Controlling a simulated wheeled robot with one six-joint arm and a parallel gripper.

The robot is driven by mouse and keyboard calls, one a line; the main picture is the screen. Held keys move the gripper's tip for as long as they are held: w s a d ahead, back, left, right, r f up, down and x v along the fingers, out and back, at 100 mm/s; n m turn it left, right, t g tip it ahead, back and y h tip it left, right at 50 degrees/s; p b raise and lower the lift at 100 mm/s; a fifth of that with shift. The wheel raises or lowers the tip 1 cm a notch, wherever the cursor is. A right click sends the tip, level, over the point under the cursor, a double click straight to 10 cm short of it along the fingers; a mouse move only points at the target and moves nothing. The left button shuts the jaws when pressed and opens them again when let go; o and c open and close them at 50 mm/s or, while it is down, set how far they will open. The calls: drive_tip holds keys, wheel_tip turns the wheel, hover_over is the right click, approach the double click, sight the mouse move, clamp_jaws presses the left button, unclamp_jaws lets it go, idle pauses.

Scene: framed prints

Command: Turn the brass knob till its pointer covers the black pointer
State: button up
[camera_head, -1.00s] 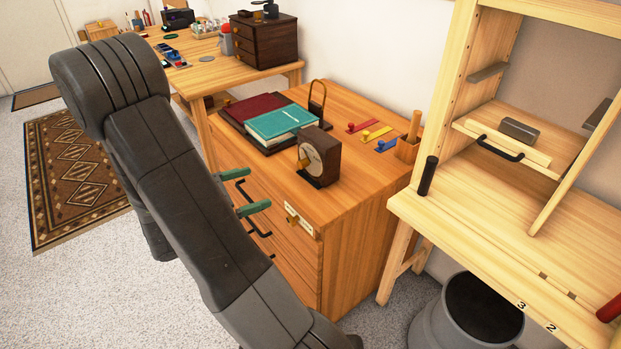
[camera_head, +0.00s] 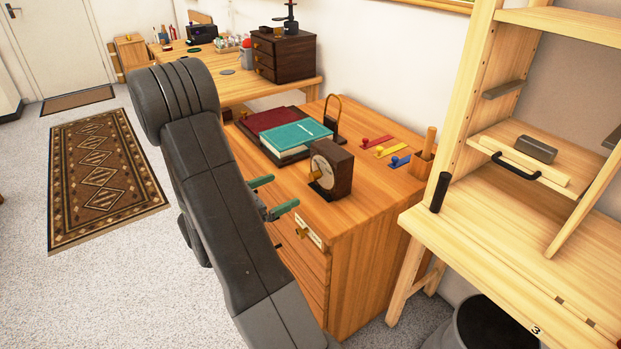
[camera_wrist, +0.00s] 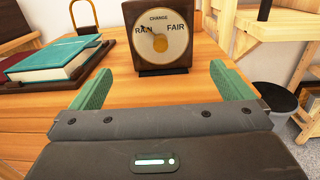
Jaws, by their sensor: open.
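A dark wooden barometer (camera_head: 341,172) with a round cream dial stands upright on the orange wooden cabinet. In the wrist view its dial (camera_wrist: 176,44) reads RAIN, CHANGE and FAIR. The brass knob (camera_wrist: 160,44) sits at the dial's centre, and it shows in the head view (camera_head: 315,176). A thin dark pointer (camera_wrist: 147,32) seems to point up-left near RAIN; the brass pointer's direction is too small to tell. My gripper (camera_head: 272,196) has green fingers, open and empty, in front of the barometer. In the wrist view the gripper (camera_wrist: 160,70) straddles the line to the dial, apart from it.
A pale wooden bench (camera_head: 470,235) stands to the right.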

drive_tip(key=shift+w+d, duration=0.2)
drive_tip(key=shift+d, duration=0.1)
idle(0.4)
drive_tip(key=v, duration=1)
drive_tip(key=shift+p, duration=0.35)
drive_tip(key=x, duration=0.7)
drive_tip(key=shift+b, duration=0.3)
idle(0.5)
